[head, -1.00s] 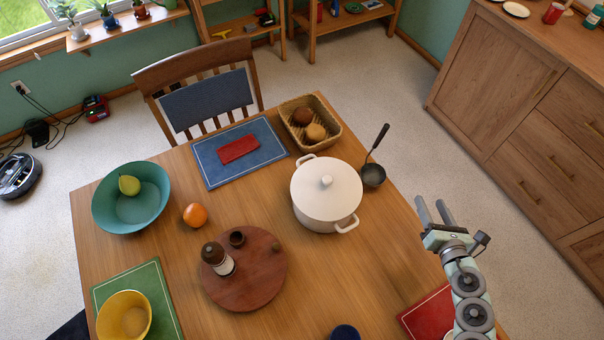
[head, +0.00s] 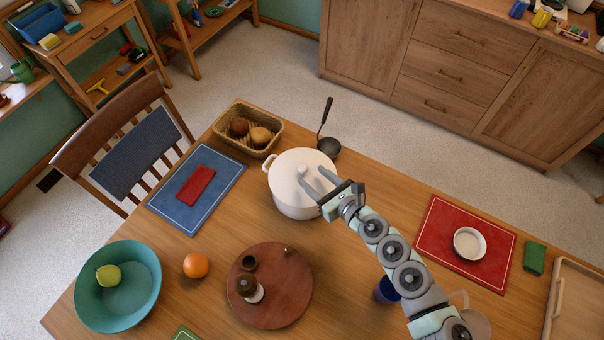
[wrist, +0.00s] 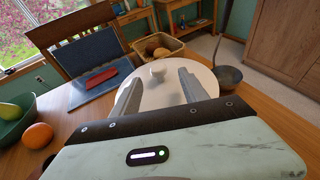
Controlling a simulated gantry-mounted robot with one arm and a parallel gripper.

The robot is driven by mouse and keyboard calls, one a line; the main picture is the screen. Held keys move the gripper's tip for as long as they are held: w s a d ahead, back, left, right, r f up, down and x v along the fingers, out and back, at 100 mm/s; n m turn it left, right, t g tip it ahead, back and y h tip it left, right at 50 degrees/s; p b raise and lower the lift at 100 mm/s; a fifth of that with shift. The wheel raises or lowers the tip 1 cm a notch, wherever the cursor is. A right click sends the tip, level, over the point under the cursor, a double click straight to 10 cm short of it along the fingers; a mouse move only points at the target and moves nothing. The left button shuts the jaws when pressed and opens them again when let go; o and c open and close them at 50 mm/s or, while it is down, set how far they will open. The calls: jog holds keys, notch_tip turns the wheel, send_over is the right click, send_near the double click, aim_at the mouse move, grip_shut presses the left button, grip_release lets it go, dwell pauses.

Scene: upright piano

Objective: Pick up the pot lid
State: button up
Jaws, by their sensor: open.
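The white pot lid (head: 292,165) sits on the white pot (head: 293,204) on the wooden table, with a small round knob (head: 302,169) at its middle. My gripper (head: 318,182) is open over the right part of the lid, its fingers pointing toward the knob. In the wrist view the lid (wrist: 158,92) lies ahead, with the knob (wrist: 157,69) beyond and between the two spread fingers (wrist: 160,88). Nothing is between the fingers. The lid's near edge is hidden by my gripper in the wrist view.
A bread basket (head: 222,131) and a ladle (head: 329,146) stand behind the pot. A round wooden board (head: 290,308) with a shaker is in front. A blue cup (head: 386,290) is under my arm. A red placemat (head: 440,222) lies to the right.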

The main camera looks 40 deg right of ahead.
aim_at(304, 169)
jog(key=x, duration=0.2)
jog(key=r+p+x, duration=0.1)
jog(key=x, duration=0.2)
jog(key=shift+w+a, duration=0.1)
jog(key=shift+w, duration=0.1)
jog(key=shift+w+f, duration=0.2)
jog(key=shift+w, duration=0.1)
grip_shut()
dwell(1.1)
